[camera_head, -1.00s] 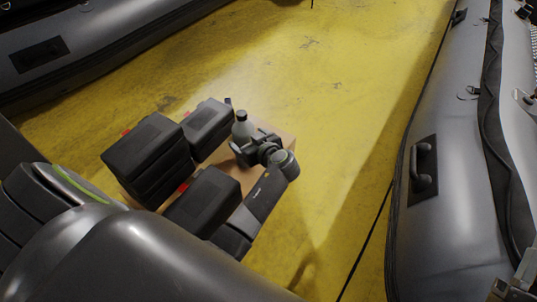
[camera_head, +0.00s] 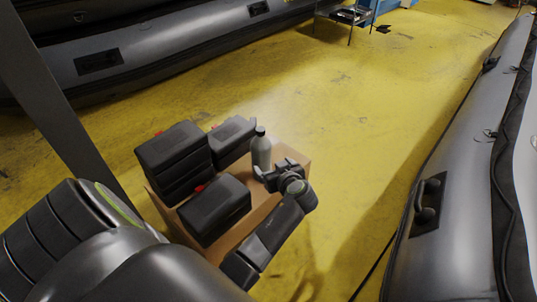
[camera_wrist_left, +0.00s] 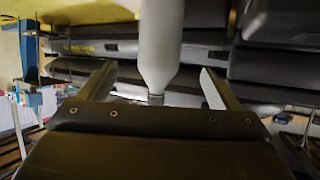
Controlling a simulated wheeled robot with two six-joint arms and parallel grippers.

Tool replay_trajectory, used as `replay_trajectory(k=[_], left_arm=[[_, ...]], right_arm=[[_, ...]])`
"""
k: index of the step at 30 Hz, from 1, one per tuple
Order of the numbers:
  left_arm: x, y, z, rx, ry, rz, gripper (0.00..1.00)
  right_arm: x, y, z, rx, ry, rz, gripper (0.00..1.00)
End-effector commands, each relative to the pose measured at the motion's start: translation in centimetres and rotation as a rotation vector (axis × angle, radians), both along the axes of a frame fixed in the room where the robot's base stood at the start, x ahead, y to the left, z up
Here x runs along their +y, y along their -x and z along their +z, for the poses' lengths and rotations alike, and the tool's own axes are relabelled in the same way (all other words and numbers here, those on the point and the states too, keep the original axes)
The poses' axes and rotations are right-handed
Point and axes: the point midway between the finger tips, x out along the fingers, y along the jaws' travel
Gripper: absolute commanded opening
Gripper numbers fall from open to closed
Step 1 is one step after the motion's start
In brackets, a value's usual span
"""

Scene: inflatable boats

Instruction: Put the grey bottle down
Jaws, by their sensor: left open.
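The grey bottle (camera_head: 261,152) with a dark cap stands upright on a cardboard box (camera_head: 296,156), next to black cases. My left gripper (camera_head: 266,178) is low beside the bottle, at its near right side in the head view. In the left wrist view the fingers (camera_wrist_left: 157,85) are spread apart, with clear room on both sides of the bottle (camera_wrist_left: 160,45), which appears upside down between them. I cannot tell how far the fingertips are from it in depth. My right gripper is not in view.
Several black cases (camera_head: 216,207) with red latches crowd the box to the left of the bottle. Grey inflatable boats lie along the right (camera_head: 447,200) and the back left (camera_head: 150,52). The yellow floor (camera_head: 350,120) between them is mostly clear. A small table (camera_head: 345,17) stands far back.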

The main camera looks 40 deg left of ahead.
Motion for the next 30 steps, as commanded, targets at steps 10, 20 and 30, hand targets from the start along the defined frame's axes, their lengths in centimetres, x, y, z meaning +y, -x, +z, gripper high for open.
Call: replay_trajectory(k=[10,20,30], left_arm=[[-2.4,9.0,1.4,0.010,0.068,-0.551,0.84],[-6.2,16.8,12.3,-0.213,-0.115,-0.892,0.84],[-6.7,17.9,14.3,-0.255,-0.153,-0.924,0.84]], right_arm=[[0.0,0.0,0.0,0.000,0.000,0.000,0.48],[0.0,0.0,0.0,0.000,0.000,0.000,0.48],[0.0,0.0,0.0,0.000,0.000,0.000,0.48]])
